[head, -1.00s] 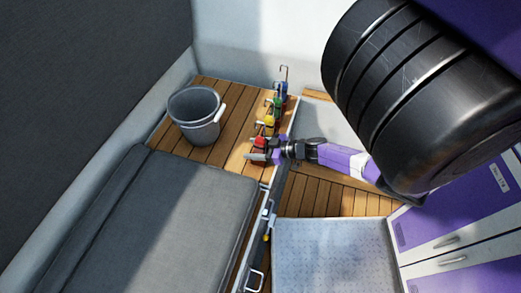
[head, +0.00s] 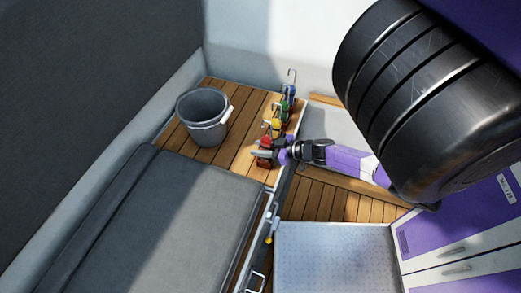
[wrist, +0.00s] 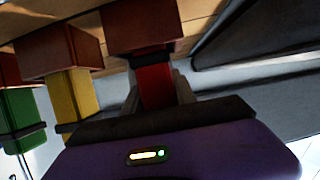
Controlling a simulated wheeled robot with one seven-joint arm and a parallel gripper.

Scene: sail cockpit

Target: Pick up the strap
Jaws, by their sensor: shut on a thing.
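A red strap (head: 266,142) is the nearest of a row of coloured straps at the right edge of the slatted wooden bench. My gripper (head: 271,154) reaches it from the right and is shut on it. In the wrist view, the red strap (wrist: 156,86) runs between my gripper's fingers (wrist: 158,92), below a dark red block (wrist: 140,25). The fingers partly hide the strap. I cannot tell whether it is clear of the bench.
A yellow strap (head: 276,128) is close beside the red one, with green (head: 283,113) and blue (head: 288,92) straps behind. A grey bucket (head: 204,120) stands left on the bench (head: 240,130). A grey cushion (head: 180,215) lies in front. White-and-purple lockers (head: 460,240) are at right.

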